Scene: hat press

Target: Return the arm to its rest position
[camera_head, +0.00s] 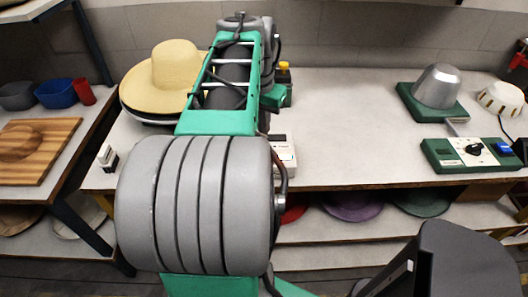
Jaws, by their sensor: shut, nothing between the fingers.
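My arm (200,205), green with grey joints, fills the middle of the view. It reaches up from the bottom edge over the workbench to a grey joint (240,28) near the back wall. I do not see my gripper or its fingertips; the far end of the arm is hidden or out of view. The arm covers part of the bench and of what stands behind it.
Straw hats (165,82) are stacked left of my arm. The bench (350,110) between is clear. A side table holds a wooden board (50,140).

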